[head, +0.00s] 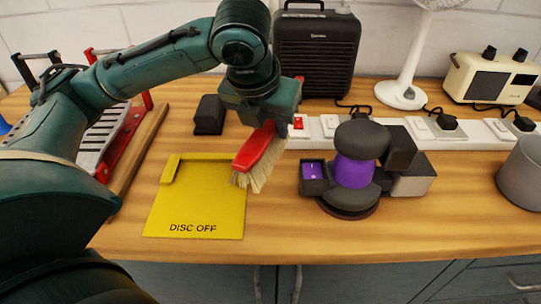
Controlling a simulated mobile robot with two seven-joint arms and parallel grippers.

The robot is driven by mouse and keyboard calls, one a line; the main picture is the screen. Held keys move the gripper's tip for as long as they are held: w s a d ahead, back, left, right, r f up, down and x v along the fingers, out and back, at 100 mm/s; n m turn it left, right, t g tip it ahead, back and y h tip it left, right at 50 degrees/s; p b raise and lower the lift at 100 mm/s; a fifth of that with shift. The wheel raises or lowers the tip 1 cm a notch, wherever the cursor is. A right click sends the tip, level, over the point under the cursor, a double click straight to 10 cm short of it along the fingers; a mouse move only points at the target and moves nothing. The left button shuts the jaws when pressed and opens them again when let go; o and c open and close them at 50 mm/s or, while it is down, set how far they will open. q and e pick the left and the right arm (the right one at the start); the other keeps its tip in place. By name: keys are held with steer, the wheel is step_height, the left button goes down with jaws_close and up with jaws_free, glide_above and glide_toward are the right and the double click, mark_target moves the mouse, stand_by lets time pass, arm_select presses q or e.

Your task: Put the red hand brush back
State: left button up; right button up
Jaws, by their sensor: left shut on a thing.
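The red hand brush (262,147) has a red back and pale bristles. It hangs tilted over the right edge of the yellow plate (205,208), which is marked "DISC OFF". My left gripper (268,122) is shut on the brush from above; its fingers are mostly hidden. I cannot tell whether the bristle tips touch the bench or hang just above it. My right gripper is not in view.
A purple and grey device (355,170) stands right of the brush. A white power strip (475,134) runs behind it. A black heater (316,55), white fan (405,93) and cream radio (490,78) stand at the back. A grey cylinder (522,175) stands far right. The front bench is clear.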

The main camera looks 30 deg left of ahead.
mark_target(269, 152)
arm_select(q)
steer(key=shift+f, duration=0.85)
step_height(269, 152, down, 3)
steer(key=shift+f+b, duration=0.15)
steer(key=shift+b, duration=0.4)
steer(key=shift+f, duration=0.2)
steer(key=shift+r, duration=0.1)
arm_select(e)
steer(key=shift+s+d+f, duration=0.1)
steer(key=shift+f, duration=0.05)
arm_select(q)
steer(key=shift+f, duration=0.45)
steer(key=shift+f, duration=0.15)
steer(key=o, duration=1.1)
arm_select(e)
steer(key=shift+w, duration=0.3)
